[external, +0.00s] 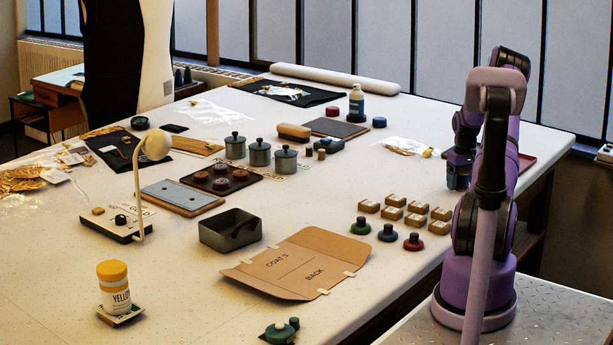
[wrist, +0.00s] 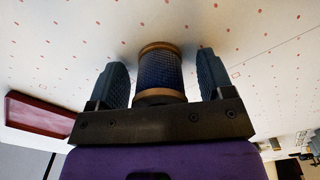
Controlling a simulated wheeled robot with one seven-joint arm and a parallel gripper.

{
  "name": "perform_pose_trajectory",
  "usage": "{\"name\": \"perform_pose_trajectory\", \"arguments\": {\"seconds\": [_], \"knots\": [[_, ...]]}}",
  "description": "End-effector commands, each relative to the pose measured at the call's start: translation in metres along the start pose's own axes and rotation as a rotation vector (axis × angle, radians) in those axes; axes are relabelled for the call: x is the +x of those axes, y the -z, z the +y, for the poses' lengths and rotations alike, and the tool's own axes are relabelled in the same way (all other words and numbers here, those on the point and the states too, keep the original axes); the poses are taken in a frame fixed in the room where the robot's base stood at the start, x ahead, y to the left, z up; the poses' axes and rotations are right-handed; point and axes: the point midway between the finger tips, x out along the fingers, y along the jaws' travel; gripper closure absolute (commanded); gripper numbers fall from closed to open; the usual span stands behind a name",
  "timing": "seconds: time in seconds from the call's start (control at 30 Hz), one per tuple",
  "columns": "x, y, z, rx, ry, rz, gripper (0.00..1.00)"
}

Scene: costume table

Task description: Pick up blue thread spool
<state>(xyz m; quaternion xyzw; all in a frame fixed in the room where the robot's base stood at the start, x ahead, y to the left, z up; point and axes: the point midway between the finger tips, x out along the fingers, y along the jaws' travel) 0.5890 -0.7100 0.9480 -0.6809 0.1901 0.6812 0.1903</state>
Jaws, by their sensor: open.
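The blue thread spool (wrist: 160,72) has dark blue thread between wooden ends. In the wrist view it stands between the two fingers of my gripper (wrist: 162,78), with a narrow gap on each side. My gripper is open, and neither finger appears to touch the spool. In the external view my gripper (external: 458,176) is low over the right side of the table. I cannot make out the spool there; the gripper and arm seem to hide it.
A dark red tray (wrist: 38,115) lies left of my gripper in the wrist view, and behind my arm in the external view (external: 526,161). Several small tan boxes (external: 392,213) and round knobbed pieces (external: 388,233) sit left of the gripper. A cardboard folder (external: 300,262) lies farther left.

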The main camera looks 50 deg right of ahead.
Motion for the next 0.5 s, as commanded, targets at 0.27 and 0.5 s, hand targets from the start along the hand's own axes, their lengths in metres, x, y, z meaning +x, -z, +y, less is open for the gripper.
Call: {"name": "perform_pose_trajectory", "arguments": {"seconds": [0.27, 0.5], "knots": [[0.0016, 0.0001, 0.0003, 0.000, 0.000, 0.001, 0.37], [0.0014, 0.0000, 0.0004, 0.000, 0.000, 0.001, 0.79]]}}
